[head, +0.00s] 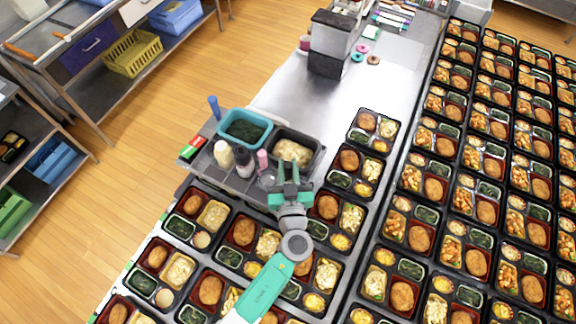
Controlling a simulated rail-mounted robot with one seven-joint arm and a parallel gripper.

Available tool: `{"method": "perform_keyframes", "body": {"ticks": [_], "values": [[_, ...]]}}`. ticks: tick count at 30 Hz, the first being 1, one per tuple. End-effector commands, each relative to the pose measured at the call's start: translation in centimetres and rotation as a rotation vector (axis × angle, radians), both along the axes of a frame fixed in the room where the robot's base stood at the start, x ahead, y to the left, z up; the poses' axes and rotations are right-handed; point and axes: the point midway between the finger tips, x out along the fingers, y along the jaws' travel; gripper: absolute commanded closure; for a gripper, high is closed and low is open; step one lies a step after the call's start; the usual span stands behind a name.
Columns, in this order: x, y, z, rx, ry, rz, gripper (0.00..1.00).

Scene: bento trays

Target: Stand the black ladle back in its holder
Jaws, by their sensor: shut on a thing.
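My gripper (290,174) is just in front of the dark tub of pale food, at the right end of the grey serving shelf. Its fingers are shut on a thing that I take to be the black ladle. The ladle is too small or too hidden between the fingers to make out its shape or tilt. A small greyish cup-like thing (268,178) stands just left of the fingers, partly covered; I cannot tell whether it is the holder.
A teal tub of dark greens (223,118) and a dark tub (311,142) sit behind. White (223,154), black (242,162) and pink (262,160) bottles crowd the left. Filled bento trays (179,227) cover the near counter. The steel counter behind (345,95) has free room.

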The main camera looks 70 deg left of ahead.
Motion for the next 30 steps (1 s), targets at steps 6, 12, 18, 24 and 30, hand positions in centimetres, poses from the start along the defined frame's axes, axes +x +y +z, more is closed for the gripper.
{"method": "perform_keyframes", "body": {"ticks": [6,12,18,24,30], "values": [[0.0,0.01,0.11,0.001,0.0,0.0,1.0],[0.01,0.03,0.25,0.0,0.0,0.0,1.0],[0.0,0.06,0.17,0.001,0.0,0.0,1.0],[-0.01,0.07,0.09,0.001,0.0,0.0,0.7],[-0.02,0.06,0.08,0.0,0.0,0.0,0.54]]}}
